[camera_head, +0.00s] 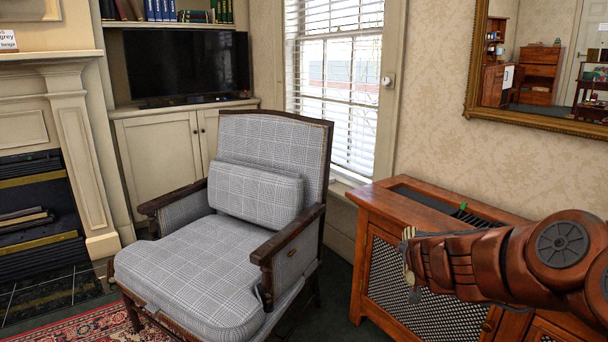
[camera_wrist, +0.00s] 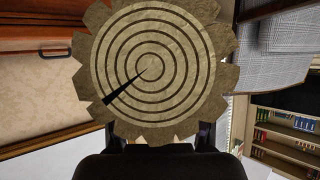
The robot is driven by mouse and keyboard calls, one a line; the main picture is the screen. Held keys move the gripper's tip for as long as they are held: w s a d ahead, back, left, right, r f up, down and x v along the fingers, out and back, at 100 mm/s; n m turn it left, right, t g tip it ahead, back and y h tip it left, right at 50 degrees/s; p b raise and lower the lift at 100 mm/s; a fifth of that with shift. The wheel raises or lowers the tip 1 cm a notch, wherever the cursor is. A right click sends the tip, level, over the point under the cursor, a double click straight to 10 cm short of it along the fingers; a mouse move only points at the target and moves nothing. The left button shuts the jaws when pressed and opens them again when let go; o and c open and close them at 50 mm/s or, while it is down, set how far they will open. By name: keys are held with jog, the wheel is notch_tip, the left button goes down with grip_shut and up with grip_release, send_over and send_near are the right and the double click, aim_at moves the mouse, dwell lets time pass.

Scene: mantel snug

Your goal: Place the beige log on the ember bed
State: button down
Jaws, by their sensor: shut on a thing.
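The beige log (camera_wrist: 152,69) fills the upper middle of the wrist view, its round ringed end with a notched rim facing the camera. My gripper (camera_wrist: 163,132) is shut on it, with the dark fingers partly hidden behind the log. In the head view my gripper (camera_head: 412,262) is at the right, in front of the wooden cabinet, and only a thin pale edge of the log shows there. The fireplace opening (camera_head: 38,243) is at the far left, cut by the picture edge, with dark bars and brown pieces inside. I cannot clearly tell the ember bed there.
A grey checked armchair (camera_head: 190,266) stands between the fireplace and my gripper. The wooden cabinet (camera_head: 365,235) with mesh doors is under my arm. A red rug (camera_head: 85,325) lies before the hearth.

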jog(key=a, duration=0.9)
notch_tip(320, 180, up, 29)
jog(key=p, duration=3)
notch_tip(320, 180, down, 13)
jog(key=w+n+y, duration=0.2)
jog(key=n+y, duration=0.1)
jog(key=shift+t, duration=0.3)
jog(key=v, duration=0.5)
jog(key=shift+s, duration=0.4)
